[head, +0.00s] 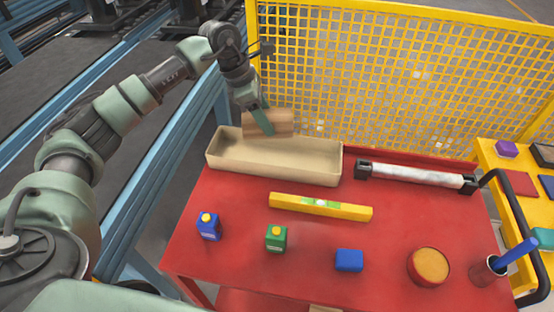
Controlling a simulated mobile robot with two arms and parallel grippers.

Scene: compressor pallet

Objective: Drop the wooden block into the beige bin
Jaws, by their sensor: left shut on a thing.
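My left gripper (265,121) reaches in from the upper left and is shut on the wooden block (283,122). The block is brown, with a gripper finger across its front face. It is held above the back part of the beige bin (225,169), apparently clear of it. The beige bin is a long open box at the back left of the red table and looks empty where its inside shows. My right gripper is not in view.
The red table (318,264) also holds a yellow level (340,209), a white roller (415,175), blue and green bottles, a blue block (349,260), a round tin (430,265) and a cup with a blue tool. A yellow mesh fence (400,75) stands behind.

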